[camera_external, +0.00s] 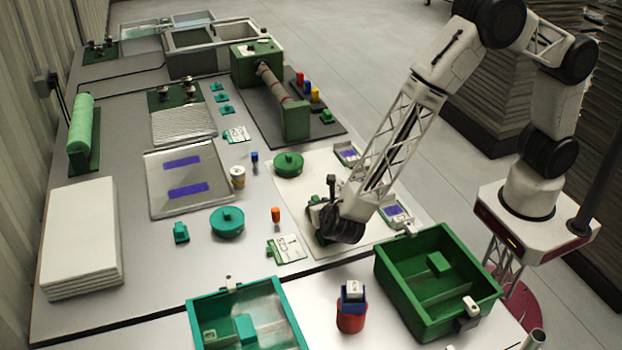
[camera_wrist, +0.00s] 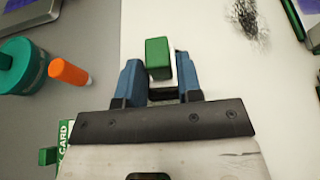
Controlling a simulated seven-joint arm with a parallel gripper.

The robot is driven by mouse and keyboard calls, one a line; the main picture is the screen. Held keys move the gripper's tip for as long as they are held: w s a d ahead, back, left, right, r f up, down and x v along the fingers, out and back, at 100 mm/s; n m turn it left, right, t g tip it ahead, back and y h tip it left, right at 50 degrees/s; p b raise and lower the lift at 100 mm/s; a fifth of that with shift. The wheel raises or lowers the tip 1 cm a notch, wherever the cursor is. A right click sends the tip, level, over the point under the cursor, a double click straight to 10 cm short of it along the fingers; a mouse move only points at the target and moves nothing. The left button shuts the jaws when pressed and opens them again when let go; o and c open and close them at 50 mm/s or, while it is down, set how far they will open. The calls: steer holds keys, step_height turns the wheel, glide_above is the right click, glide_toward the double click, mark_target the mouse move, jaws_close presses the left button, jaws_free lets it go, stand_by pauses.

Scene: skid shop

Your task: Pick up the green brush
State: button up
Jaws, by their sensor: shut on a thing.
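The green brush shows in the wrist view as a green block (camera_wrist: 157,58) between the two blue fingers of my gripper (camera_wrist: 158,72). My gripper is shut on it. In the external view my gripper (camera_external: 318,215) is low over the left part of a white sheet (camera_external: 293,187) on the table. The arm and hand hide most of the brush there. I cannot tell whether the brush touches the sheet.
A green round pot (camera_external: 288,164) stands behind. A green bin (camera_external: 437,280), teal bin (camera_external: 248,312) and red container (camera_external: 351,318) are in front.

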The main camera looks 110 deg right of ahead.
step_height(320, 180, up, 10)
stand_by(0.6)
stand_by(0.8)
